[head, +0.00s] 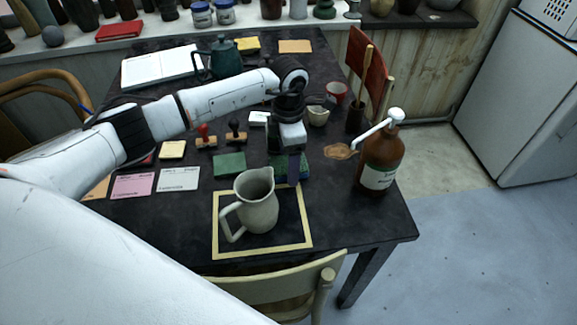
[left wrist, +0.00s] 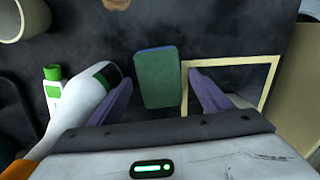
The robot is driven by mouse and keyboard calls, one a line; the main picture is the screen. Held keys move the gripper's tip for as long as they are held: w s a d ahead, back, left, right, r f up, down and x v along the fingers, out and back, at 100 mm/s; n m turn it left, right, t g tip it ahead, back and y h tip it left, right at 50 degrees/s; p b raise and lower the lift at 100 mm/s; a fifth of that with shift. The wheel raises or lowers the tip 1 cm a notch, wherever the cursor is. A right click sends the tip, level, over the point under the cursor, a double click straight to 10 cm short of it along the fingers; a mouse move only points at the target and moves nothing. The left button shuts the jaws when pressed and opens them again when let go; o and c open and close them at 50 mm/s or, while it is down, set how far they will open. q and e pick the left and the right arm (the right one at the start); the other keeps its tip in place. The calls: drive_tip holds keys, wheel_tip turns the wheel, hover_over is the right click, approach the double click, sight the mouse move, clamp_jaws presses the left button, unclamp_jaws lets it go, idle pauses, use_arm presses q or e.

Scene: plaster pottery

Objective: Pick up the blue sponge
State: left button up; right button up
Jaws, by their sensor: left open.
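The blue sponge (left wrist: 157,77) lies flat on the dark table in the left wrist view, its top green and a strip of blue showing along its far edge. My left gripper (left wrist: 158,98) is open, with one purple finger on each side of the sponge and apart from it in the picture. In the head view my left gripper (head: 293,180) points down over the sponge (head: 304,169) and hides much of it. I cannot tell how high the fingertips are above the table. My right gripper is not in view.
A brown pump bottle (head: 379,165) stands to the right. A green block (head: 229,163) lies left of the gripper. Stamps (head: 206,138) and a small pot (head: 318,116) are behind.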

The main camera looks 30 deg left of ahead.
use_arm(q)
drive_tip(key=c, duration=1.1)
drive_tip(key=shift+r, duration=0.1)
wheel_tip(320, 180, up, 10)
drive_tip(key=shift+b, duration=0.45)
